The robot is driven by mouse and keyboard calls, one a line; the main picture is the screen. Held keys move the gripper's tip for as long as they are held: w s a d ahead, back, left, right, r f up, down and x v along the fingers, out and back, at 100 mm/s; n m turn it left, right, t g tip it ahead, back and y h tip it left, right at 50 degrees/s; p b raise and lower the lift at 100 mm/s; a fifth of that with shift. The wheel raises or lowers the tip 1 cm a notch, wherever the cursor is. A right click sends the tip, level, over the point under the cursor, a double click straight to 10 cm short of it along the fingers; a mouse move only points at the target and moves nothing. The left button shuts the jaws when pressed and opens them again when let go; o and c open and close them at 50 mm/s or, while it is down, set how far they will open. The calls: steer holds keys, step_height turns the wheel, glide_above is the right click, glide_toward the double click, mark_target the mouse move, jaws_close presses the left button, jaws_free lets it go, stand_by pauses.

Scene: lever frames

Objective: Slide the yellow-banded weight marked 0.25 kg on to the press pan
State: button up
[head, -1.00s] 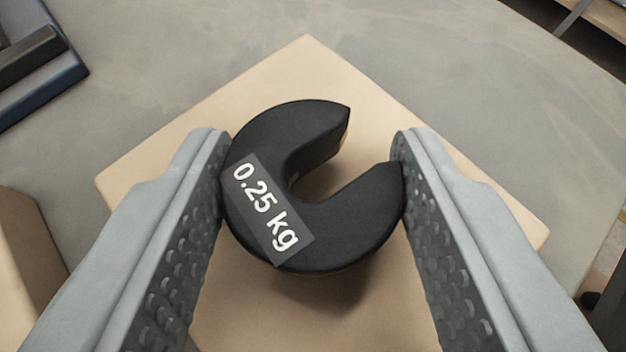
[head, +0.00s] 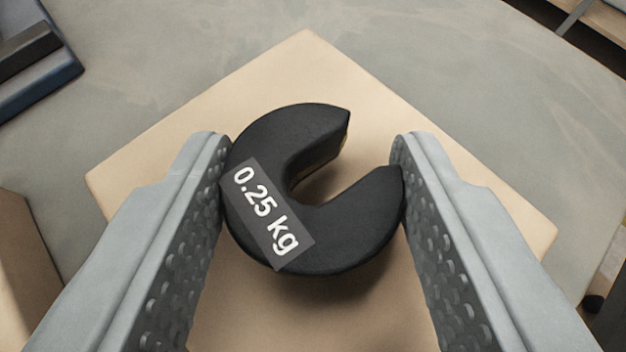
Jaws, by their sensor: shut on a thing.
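The slotted weight (head: 330,238) is a black C-shaped disc with a grey label reading "0.25 kg". Its slot opens toward the upper right. A trace of yellow shows on the slot's inner wall; the rest of its side is hidden. My gripper (head: 312,175) is shut on the weight, with one finger against its left side and the other against its right side. I cannot tell whether the weight touches the tan surface below it. The press pan is not in view.
A tan square block or board (head: 300,65) lies under the weight. A dark blue-grey object (head: 40,65) stands at the upper left, and a brown box-like object (head: 20,265) is at the lower left. Grey floor (head: 440,60) shows around them, with a shelf edge at the upper right.

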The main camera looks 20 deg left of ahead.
steer(key=shift+f, duration=0.5)
steer(key=o, duration=1.1)
steer(key=shift+c, duration=0.2)
steer(key=shift+s, duration=0.1)
steer(key=v, duration=1.7)
steer(key=shift+r, duration=0.6)
